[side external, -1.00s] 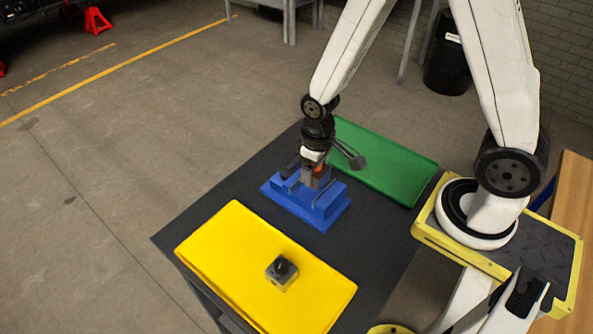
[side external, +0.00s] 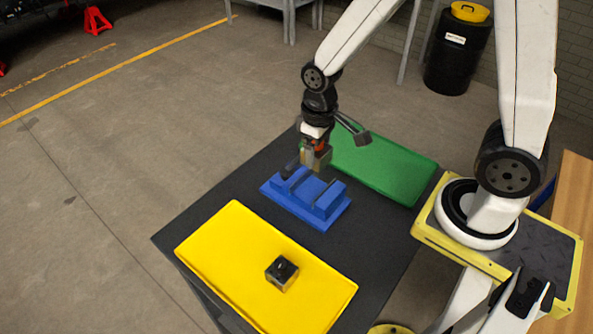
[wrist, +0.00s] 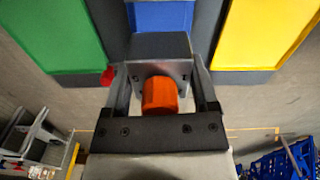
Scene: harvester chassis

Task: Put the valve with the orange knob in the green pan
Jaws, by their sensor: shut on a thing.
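My gripper (side external: 314,156) is shut on the valve with the orange knob. In the wrist view the orange knob (wrist: 160,95) faces the camera, and the valve's grey body (wrist: 150,48) sits between the two fingers. The valve (side external: 322,160) is held above the blue fixture (side external: 322,205), clear of it. The green pan (side external: 395,170) lies behind and to the right of the fixture; its visible part is empty. It also shows at the upper left of the wrist view (wrist: 55,35).
A yellow pan (side external: 225,260) at the table's front holds another grey block with a black top (side external: 282,272). The dark table (side external: 385,255) is bare between the pans, apart from the blue fixture. My arm's base stands to the right.

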